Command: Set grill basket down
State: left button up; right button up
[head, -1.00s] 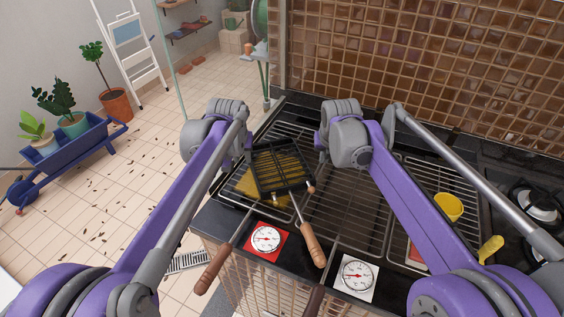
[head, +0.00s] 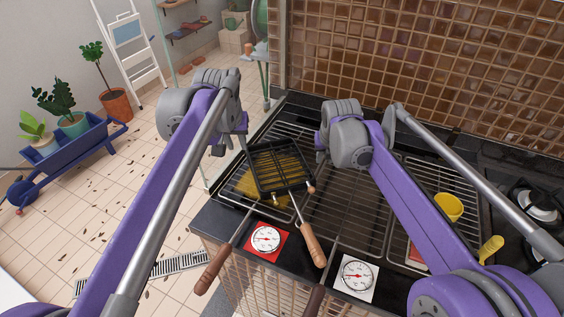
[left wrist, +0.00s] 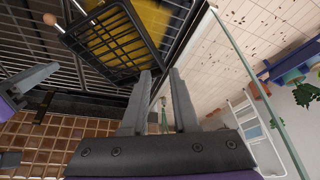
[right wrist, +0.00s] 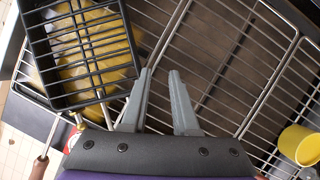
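The black wire grill basket (head: 281,167) lies on the left part of the grill, with yellow pieces showing through and beside it. A wooden handle (head: 312,245) extends toward the front edge; a second wooden handle (head: 210,270) lies further left. The basket also shows in the left wrist view (left wrist: 115,40) and right wrist view (right wrist: 80,50). My left gripper (left wrist: 160,100) is open and empty, beside the basket's far left side. My right gripper (right wrist: 160,100) is open and empty over the bare grate to the basket's right. In the head view my arms hide much of both grippers.
The grill grate (head: 345,205) is bare in the middle. A yellow cup (head: 448,206) stands on the right grate. Red (head: 265,240) and white (head: 357,275) dials are on the front edge. The tiled wall (head: 420,70) rises behind; stove burners (head: 540,205) are at right.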

pick_arm(q)
jog(key=v, duration=0.3)
pick_arm(e)
jog(key=v, duration=1.2)
pick_arm(q)
jog(key=shift+f, duration=0.15)
pick_arm(e)
jog(key=shift+s+f, duration=0.1)
